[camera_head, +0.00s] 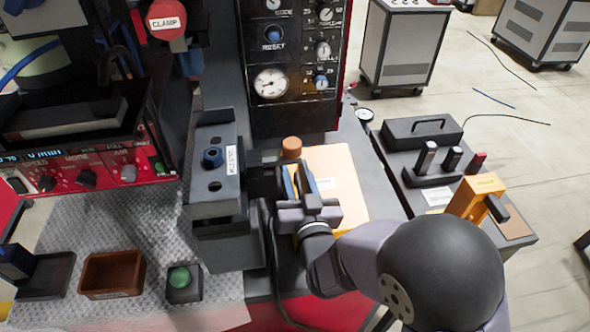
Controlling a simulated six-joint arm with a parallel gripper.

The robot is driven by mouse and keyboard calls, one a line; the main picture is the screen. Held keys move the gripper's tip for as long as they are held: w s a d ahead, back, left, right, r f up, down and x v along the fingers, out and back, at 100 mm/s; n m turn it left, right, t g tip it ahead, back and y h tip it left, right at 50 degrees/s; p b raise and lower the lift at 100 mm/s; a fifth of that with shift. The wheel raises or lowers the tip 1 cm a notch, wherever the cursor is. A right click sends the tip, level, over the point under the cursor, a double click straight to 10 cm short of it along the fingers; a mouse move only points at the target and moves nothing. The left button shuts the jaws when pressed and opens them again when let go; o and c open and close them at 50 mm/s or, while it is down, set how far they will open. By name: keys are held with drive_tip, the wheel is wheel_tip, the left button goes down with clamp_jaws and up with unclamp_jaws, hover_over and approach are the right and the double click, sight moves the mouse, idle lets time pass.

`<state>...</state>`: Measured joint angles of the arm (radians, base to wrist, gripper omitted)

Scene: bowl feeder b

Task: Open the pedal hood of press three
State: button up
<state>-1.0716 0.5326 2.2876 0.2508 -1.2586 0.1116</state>
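My gripper (298,182) is at the middle of the bench, over the left part of an orange-yellow panel or box (340,165) with a white label. Its fingers point away from the camera, close to an orange-brown round cap (291,147). Whether they touch anything, and how far apart they are, is unclear. No part is marked legibly as press three or as its pedal hood. My wrist and forearm hide part of the panel and bench.
A red-fronted control unit (125,172) and a gauge panel (270,82) stand behind. A brown tray (108,287) and a green button box (180,280) lie front left. A black case (422,131) and a yellow block (474,196) sit right. Open floor lies beyond.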

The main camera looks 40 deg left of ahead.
drive_tip(key=shift+c, duration=0.7)
clamp_jaws()
drive_tip(key=shift+r, duration=0.1)
drive_tip(key=shift+w+d+r+m, duration=0.45)
drive_tip(key=shift+r+m, duration=0.05)
drive_tip(key=shift+r, duration=0.15)
drive_tip(key=w+d+r+m+b, duration=0.1)
drive_tip(key=w+d+m, duration=0.1)
drive_tip(key=w+d+r+m, duration=0.2)
drive_tip(key=w+d+m, duration=0.1)
drive_tip(key=w+d+r+m+b, duration=0.1)
drive_tip(key=w+d+r+m, duration=0.1)
drive_tip(key=w+d, duration=0.1)
drive_tip(key=shift+r+m+t+b, duration=0.25)
drive_tip(key=shift+m+t+b, duration=0.05)
drive_tip(key=shift+m, duration=0.1)
drive_tip(key=w+d+f+m+p, duration=0.1)
drive_tip(key=w+d+f+m, duration=0.1)
drive_tip(key=w+d+m, duration=0.5)
drive_tip(key=shift+w+d+f, duration=0.4)
drive_tip(key=shift+w+d, duration=0.7)
drive_tip(key=shift+w, duration=0.05)
